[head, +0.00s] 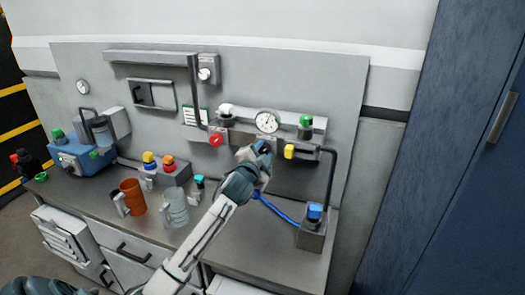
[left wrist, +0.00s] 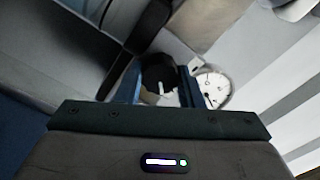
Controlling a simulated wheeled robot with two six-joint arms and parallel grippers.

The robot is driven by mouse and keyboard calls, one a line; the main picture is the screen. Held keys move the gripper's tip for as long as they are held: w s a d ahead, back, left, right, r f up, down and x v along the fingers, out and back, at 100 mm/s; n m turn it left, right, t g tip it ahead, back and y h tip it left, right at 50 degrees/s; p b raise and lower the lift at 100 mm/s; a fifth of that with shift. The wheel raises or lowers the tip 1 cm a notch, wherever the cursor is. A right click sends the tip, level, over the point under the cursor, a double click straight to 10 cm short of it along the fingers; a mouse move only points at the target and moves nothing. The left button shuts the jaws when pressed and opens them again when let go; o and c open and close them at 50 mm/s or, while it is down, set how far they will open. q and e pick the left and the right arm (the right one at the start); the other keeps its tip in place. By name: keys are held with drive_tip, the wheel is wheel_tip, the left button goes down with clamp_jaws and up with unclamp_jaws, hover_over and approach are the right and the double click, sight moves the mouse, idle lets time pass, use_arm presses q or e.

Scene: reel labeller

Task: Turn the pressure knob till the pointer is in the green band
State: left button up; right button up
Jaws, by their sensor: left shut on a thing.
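My left gripper (head: 263,149) is at the panel, just below the round white pressure gauge (head: 267,121). In the left wrist view its fingers (left wrist: 162,88) are shut on a black knob (left wrist: 158,72) with a white mark. In the head view the gripper hides most of the knob. The gauge also shows in the left wrist view (left wrist: 213,90), just right of the fingers and partly covered. Its needle and any green band are too small to read. My right gripper is not in view.
A yellow knob (head: 290,151) and a green-topped fitting (head: 305,127) are close on the right. A red round part (head: 215,140) is on the left.

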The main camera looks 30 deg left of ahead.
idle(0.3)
use_arm(q)
drive_tip(key=o, duration=1)
drive_tip(key=b+v, duration=0.4)
drive_tip(key=v, duration=0.6)
drive_tip(key=shift+s, duration=0.4)
